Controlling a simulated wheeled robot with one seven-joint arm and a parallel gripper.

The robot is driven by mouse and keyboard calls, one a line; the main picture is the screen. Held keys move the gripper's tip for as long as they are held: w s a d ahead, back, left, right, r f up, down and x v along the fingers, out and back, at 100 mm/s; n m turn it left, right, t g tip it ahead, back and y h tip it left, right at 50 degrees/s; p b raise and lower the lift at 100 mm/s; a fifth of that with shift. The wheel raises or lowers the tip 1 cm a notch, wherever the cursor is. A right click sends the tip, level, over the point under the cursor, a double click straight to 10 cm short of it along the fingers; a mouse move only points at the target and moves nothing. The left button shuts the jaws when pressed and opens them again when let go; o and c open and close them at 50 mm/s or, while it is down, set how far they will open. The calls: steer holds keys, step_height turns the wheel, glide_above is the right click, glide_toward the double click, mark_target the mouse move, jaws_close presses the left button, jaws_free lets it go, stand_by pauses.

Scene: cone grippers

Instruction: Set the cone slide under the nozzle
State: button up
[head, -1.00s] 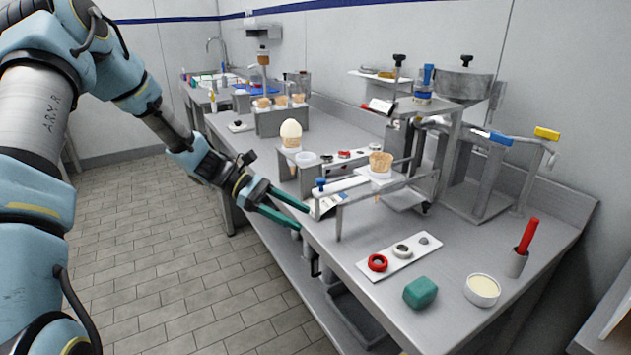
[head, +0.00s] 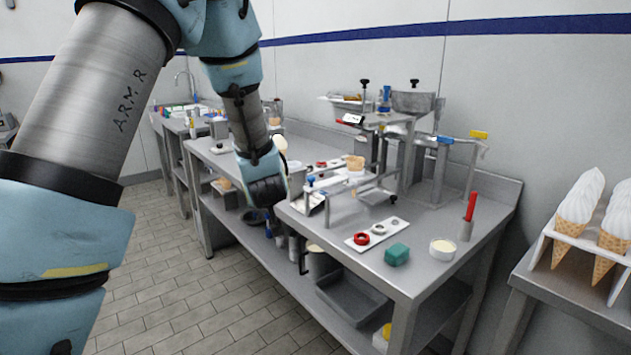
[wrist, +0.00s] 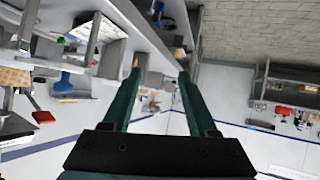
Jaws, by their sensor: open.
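The cone slide (head: 330,184) is a pale bar with a blue knob (head: 310,180) at its near left end, on a metal stand at the bench's front edge. A wafer cone (head: 355,162) sits in its white holder. The dispenser with a metal hopper (head: 412,102) stands behind; I cannot make out its nozzle clearly. In the head view my wrist is left of the knob and hides my fingers. In the wrist view my gripper (wrist: 158,74) has its green fingers apart, with nothing between them. The blue knob (wrist: 63,86) is left of the fingers there, apart from them.
Filled cones (head: 575,208) stand in a rack at far right. Tiled floor (head: 190,300) in front is clear.

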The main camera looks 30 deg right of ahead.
steer(key=r+t, duration=0.1)
steer(key=r, duration=0.1)
steer(key=t, duration=0.6)
glide_toward(311, 177)
steer(key=w, duration=0.3)
steer(key=shift+m, duration=0.3)
steer(key=w+p, duration=0.1)
steer(key=w, duration=0.1)
steer(key=w+d, duration=0.1)
steer(key=w, duration=0.2)
steer(key=w+d+p, duration=0.1)
steer(key=w, duration=0.2)
steer(key=shift+w+d+r+p, duration=0.15)
steer(key=shift+w+d+p, duration=0.05)
steer(key=shift+p, duration=0.1)
steer(key=shift+w+d, duration=0.15)
steer(key=shift+w, duration=0.65)
jaws_close()
steer(key=shift+d, duration=0.1)
